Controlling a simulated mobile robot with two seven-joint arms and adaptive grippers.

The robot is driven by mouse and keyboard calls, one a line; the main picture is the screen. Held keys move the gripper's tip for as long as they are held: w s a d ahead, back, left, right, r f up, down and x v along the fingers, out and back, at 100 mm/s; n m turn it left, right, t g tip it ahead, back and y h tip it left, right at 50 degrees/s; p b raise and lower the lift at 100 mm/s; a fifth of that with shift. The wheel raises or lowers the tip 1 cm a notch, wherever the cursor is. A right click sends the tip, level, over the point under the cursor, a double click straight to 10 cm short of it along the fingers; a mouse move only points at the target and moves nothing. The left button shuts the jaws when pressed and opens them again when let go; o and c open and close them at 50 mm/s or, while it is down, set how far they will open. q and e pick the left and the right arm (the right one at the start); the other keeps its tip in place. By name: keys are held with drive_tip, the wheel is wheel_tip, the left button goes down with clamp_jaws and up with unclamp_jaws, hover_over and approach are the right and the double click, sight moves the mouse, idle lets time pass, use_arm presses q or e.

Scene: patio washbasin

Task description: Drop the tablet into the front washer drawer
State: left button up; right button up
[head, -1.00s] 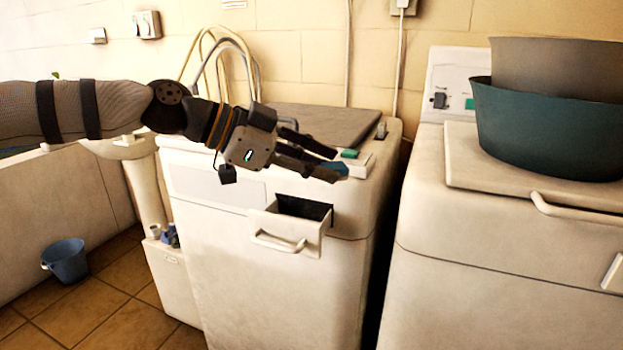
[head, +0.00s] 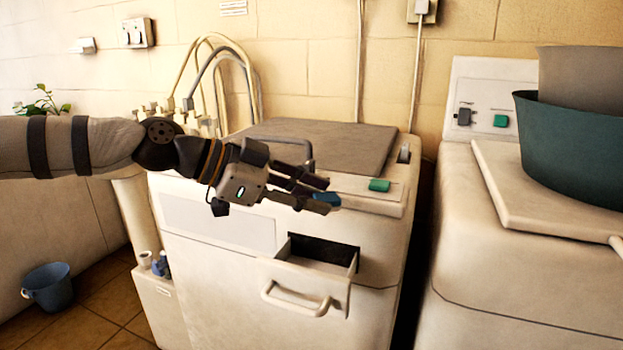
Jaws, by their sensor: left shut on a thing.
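My left gripper (head: 318,193) reaches in from the left and is shut on a small blue tablet (head: 328,199) at its fingertips. The fingers partly cover the tablet. The gripper is in front of the washer's top edge, and in the picture it is above the washer drawer (head: 306,289). The drawer is pulled out of the front of the left white washer (head: 215,285). Its dark inside shows and no tablet is seen in it. The gap between tablet and drawer is hard to judge. My right gripper is not in view.
A green button (head: 379,185) sits on the washer's top panel, beside the grey lid (head: 330,142). A second machine (head: 520,270) stands to the right, carrying a teal basin (head: 575,145). A blue bucket (head: 48,288) stands on the floor at left. Hoses (head: 205,85) rise behind.

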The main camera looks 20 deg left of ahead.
use_arm(q)
wheel_tip(320, 180, down, 3)
drive_tip(key=shift+r, duration=0.2)
drive_tip(key=o, duration=1.1)
drive_tip(key=shift+c, duration=0.2)
drive_tip(key=shift+a+r, duration=0.1)
drive_tip(key=shift+a, duration=0.05)
drive_tip(key=v, duration=1.1)
drive_tip(key=shift+s+a+r, duration=0.15)
drive_tip(key=shift+s+a, duration=0.1)
